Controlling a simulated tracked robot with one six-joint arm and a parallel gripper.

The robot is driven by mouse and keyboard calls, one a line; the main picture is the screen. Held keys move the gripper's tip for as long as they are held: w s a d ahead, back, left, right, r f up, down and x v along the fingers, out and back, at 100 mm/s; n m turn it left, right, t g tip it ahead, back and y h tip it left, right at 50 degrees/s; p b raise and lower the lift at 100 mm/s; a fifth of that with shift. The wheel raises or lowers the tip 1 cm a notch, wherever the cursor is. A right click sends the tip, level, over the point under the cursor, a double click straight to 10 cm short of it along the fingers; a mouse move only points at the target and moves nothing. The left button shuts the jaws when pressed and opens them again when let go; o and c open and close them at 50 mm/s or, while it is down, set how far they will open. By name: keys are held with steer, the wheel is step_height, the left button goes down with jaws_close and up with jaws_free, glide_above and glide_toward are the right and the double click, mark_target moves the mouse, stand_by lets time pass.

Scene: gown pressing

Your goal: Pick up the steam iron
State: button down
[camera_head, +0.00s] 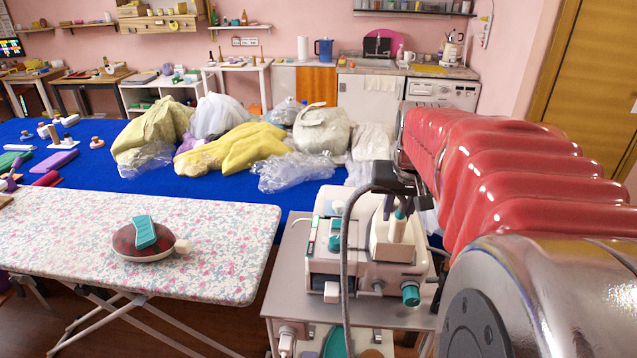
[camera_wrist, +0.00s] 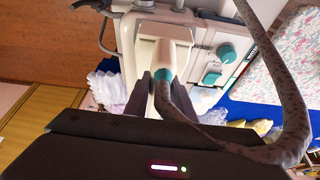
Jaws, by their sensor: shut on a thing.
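The steam iron (camera_head: 393,240) is a cream-white body with a handle and a teal collar, in front of and above the white steam station (camera_head: 325,262) with teal knobs. My gripper (camera_head: 396,203) is over the iron from above, its dark jaws shut on the handle near the teal collar. In the wrist view the iron (camera_wrist: 160,50) shows just beyond the jaws (camera_wrist: 151,92). A grey hose (camera_head: 345,270) runs from the handle and loops down past the station. I cannot tell whether the iron's underside touches the station.
The station stands on a grey metal cart (camera_head: 285,290). To the left is an ironing board (camera_head: 60,235) with floral cover, bearing a dark red oval cushion (camera_head: 140,252) with a teal piece on top. Behind, a blue table (camera_head: 95,160) holds piled garments (camera_head: 235,150) and clear plastic.

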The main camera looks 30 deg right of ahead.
step_height(320, 180, up, 10)
steer(key=shift+f, duration=0.1)
stand_by(0.4)
steer(key=c, duration=2.1)
jaws_free()
jaws_close()
